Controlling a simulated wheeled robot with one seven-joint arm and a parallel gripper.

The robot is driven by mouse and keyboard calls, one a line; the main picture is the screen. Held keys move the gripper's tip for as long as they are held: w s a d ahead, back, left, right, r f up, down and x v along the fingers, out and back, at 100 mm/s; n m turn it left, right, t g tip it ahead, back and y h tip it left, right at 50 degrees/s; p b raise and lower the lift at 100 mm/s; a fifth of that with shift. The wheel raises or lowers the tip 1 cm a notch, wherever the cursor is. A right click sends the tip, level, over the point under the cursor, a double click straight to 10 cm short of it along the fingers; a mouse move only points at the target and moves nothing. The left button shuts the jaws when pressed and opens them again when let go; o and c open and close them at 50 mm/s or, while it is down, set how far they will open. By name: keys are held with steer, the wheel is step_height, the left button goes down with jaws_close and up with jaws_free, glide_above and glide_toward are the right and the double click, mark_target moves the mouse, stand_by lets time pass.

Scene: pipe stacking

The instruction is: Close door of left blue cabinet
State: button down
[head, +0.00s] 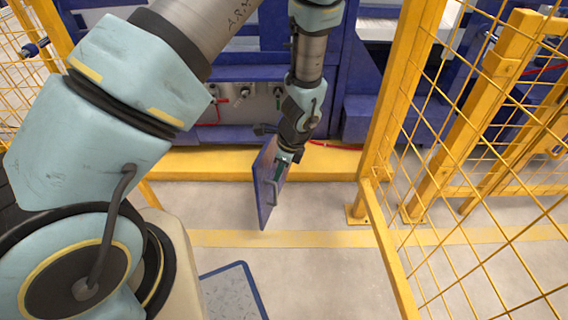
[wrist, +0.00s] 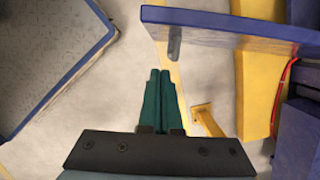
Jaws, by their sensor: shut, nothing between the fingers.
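The blue cabinet (head: 340,105) stands at the back in the head view, with a grey panel of valves in its opening. Its blue door (head: 264,196) stands open, swung out toward me and seen nearly edge-on. A grey handle shows on the door's face. My gripper (head: 279,172) is beside the door and overlaps its upper part in the head view. In the wrist view, the green fingers of my gripper (wrist: 160,75) are together and empty. The door (wrist: 235,32) crosses the upper right there, with its handle (wrist: 174,43) beyond the fingertips. I cannot tell whether the gripper touches the door.
A yellow mesh fence (head: 395,110) with posts stands at the right. A yellow plinth (head: 205,165) runs along the cabinet's base. A blue-edged grey platform (head: 240,268) lies low in front, also at left in the wrist view (wrist: 45,50). The floor between is clear.

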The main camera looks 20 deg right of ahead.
steer(key=shift+w+a+r, duration=0.2)
steer(key=shift+w+a, duration=1.1)
steer(key=shift+w+a, duration=0.1)
